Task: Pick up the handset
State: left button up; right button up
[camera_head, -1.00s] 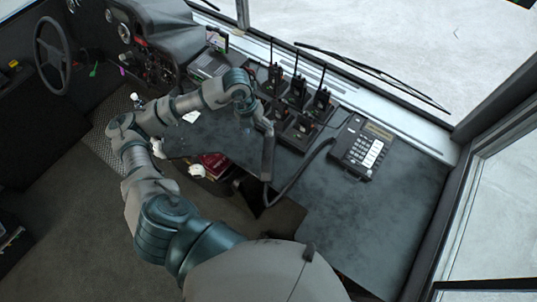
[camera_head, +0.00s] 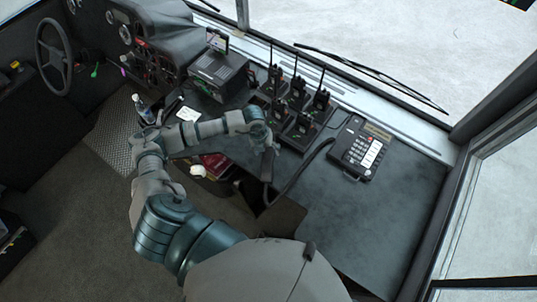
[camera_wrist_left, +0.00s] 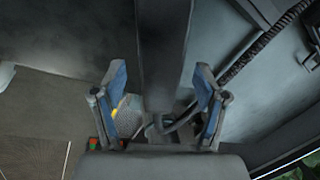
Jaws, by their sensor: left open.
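The handset (camera_head: 266,168) is a dark, long bar near the front edge of the dashboard, beside the grey desk phone (camera_head: 362,148), with its coiled cord curving to it. My left gripper (camera_head: 269,146) is at the handset's upper part and hides some of it. In the left wrist view the handset (camera_wrist_left: 163,45) is a dark bar running down between the two blue-padded fingers of my left gripper (camera_wrist_left: 161,75). The fingers are open, with a gap visible on each side of the bar. My right gripper is not in view.
Several black radios with antennas stand in chargers (camera_head: 300,131) just behind the gripper. The coiled cord (camera_head: 303,172) lies close on the right. A black box (camera_head: 218,76) and a bottle (camera_head: 143,107) are farther left. The dashboard's right part (camera_head: 385,215) is clear.

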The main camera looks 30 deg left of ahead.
pick_arm(q)
jog(key=shift+x, duration=0.85)
jog(key=shift+r, duration=0.1)
grip_shut()
